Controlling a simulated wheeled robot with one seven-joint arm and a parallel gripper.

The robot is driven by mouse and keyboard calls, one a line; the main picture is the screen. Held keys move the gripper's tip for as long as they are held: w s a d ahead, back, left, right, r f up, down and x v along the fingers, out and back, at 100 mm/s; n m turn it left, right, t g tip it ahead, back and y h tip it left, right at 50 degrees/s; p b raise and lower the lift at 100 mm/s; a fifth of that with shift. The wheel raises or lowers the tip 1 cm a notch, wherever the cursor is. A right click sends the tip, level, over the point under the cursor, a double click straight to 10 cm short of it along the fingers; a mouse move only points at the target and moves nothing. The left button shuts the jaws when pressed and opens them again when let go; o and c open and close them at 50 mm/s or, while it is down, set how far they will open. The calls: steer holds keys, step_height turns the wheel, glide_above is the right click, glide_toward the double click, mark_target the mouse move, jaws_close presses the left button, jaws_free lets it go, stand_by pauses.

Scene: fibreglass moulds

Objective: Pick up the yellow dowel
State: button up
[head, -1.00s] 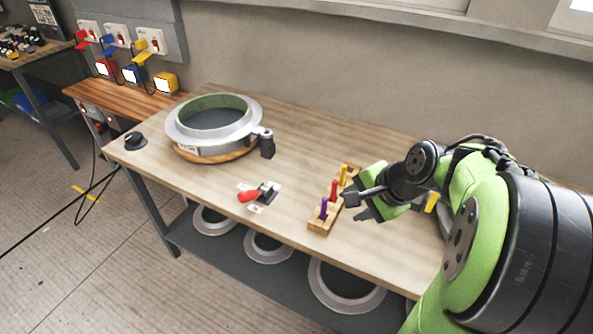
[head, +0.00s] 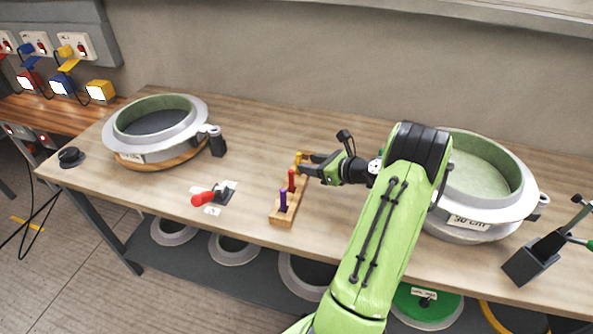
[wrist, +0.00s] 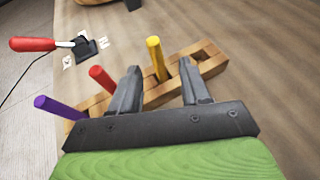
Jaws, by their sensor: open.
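The yellow dowel (wrist: 156,58) stands upright in a hole of the wooden block in the wrist view. Its top shows in the head view (head: 299,157), partly hidden by my gripper. My gripper (wrist: 160,80) is open, with one finger on each side of the dowel's line and the dowel just beyond the fingertips. I cannot tell whether either finger touches it. The wooden block (head: 281,218) also holds a red dowel (head: 292,180) and a purple dowel (head: 283,200). The block's far end has an empty hole.
A red-handled toggle (head: 205,198) sits left of the block. A round mould (head: 160,151) stands at the back left, and a larger one (head: 465,232) stands behind my arm at right. A dark holder (head: 535,258) is at the right edge.

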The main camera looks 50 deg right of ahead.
steer(key=b+x, duration=0.2)
steer(key=x, duration=0.5)
steer(key=shift+a+r, duration=0.15)
jaws_close()
